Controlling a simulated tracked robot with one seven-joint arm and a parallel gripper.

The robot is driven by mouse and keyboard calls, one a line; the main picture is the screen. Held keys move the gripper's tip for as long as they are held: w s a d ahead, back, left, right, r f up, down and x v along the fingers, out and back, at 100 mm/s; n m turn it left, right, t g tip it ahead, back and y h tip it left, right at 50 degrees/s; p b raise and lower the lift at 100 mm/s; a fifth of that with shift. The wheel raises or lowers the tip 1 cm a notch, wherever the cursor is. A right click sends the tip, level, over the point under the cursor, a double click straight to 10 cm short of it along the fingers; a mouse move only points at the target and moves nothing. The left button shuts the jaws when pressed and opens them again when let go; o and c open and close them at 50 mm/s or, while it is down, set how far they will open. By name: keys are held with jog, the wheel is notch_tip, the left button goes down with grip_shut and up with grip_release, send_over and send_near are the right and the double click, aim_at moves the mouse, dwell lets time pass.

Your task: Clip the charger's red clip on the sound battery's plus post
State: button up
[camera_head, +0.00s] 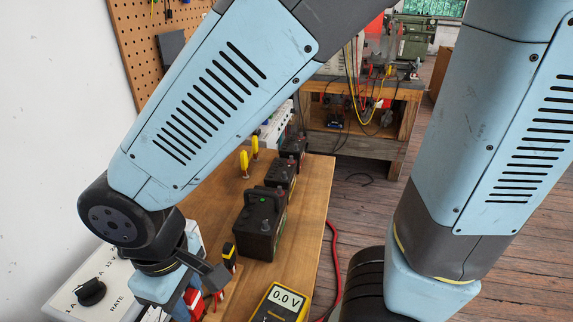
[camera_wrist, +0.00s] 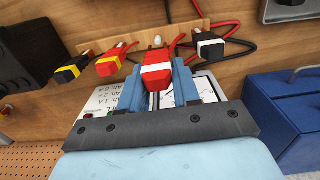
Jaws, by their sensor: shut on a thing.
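My gripper (camera_wrist: 159,80) is shut on a red clip (camera_wrist: 156,68) with a white band, held between its blue fingers in the wrist view. The clip is at or just in front of a wooden rack (camera_wrist: 140,38); I cannot tell whether it is clear of it. In the head view my gripper (camera_head: 188,300) is low at the left, partly hidden by my arm. A large black battery (camera_head: 258,228) stands on the bench, with two smaller dark batteries (camera_head: 280,176) (camera_head: 293,147) behind it. Which is sound I cannot tell. The charger (camera_head: 75,300) is at bottom left.
By the rack are a red clip with a yellow band (camera_wrist: 108,65), a black-and-yellow clip (camera_wrist: 70,70) and a black-and-white clip (camera_wrist: 208,46). A yellow meter (camera_head: 280,303) reads 0.0 V. Yellow-handled tools (camera_head: 244,163) stand behind the large battery. A blue box (camera_wrist: 290,115) is at right.

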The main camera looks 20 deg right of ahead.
notch_tip(320, 180, up, 11)
send_over(287, 161)
jog(key=shift+f, duration=2.9)
jog(key=shift+s+f, duration=0.1)
jog(key=shift+f, duration=1)
